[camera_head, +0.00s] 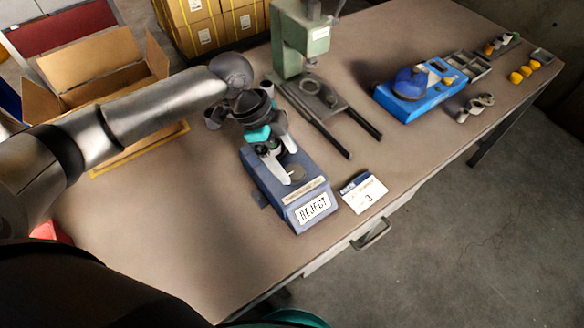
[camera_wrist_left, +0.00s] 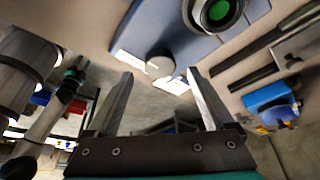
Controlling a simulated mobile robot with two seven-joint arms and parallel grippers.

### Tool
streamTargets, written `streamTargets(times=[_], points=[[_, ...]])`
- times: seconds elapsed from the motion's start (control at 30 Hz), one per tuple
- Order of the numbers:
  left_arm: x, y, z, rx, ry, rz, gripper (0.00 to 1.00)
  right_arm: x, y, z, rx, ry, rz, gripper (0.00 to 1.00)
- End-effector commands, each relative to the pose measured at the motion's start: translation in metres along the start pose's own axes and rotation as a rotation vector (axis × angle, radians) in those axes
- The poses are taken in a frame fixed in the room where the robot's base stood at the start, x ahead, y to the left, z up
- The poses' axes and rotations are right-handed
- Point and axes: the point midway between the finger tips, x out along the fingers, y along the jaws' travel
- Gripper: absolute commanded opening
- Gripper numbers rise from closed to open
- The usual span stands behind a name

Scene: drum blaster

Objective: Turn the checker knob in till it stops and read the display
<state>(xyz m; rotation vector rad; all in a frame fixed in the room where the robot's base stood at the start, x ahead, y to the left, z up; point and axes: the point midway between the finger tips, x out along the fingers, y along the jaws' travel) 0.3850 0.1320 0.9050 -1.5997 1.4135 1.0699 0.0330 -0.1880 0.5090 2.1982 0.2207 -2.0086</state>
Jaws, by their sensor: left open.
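The checker (camera_head: 262,180), a blue-grey box, sits near the table's front edge. The display (camera_head: 314,207) on its front reads "REJECT". My left gripper (camera_head: 284,178) is open, pointing down over the top of the checker. In the left wrist view a round pale-grey knob (camera_wrist_left: 159,63) shows on the checker (camera_wrist_left: 185,38), ahead of and between the open fingertips (camera_wrist_left: 156,78), apart from them. A black ring with a green centre (camera_wrist_left: 217,12) is on the checker too. In the head view I cannot make out the knob clearly. My right gripper is not identifiable.
A white card (camera_head: 364,193) marked 3 lies right of the checker. A green press (camera_head: 302,45) with dark rails (camera_head: 318,105) stands behind. A blue fixture (camera_head: 415,92), grey trays and yellow pieces (camera_head: 525,72) lie farther right. Bare table lies left of the checker.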

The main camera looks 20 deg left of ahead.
Motion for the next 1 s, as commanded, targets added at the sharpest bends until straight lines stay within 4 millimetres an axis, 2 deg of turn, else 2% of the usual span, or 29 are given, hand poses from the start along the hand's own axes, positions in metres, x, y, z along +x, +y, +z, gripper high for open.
streamTargets(times=[0.03, 0.2, 0.6, 1.0], points=[[0.011, 0.001, 0.000, 0.001, 0.001, 0.003, 0.86, 0.004, 0.000, 0.000, 0.000, 0.000, 0.000, 0.50], [0.029, 0.000, 0.000, 0.001, 0.000, 0.001, 0.86, 0.007, 0.000, 0.001, 0.000, 0.000, 0.000, 0.50], [0.035, 0.000, 0.000, 0.001, 0.000, 0.000, 0.85, 0.008, 0.000, 0.000, -0.001, 0.000, 0.000, 0.50], [0.034, 0.000, 0.000, 0.001, 0.000, 0.000, 0.40, 0.008, 0.000, 0.000, -0.001, 0.001, 0.000, 0.50]])
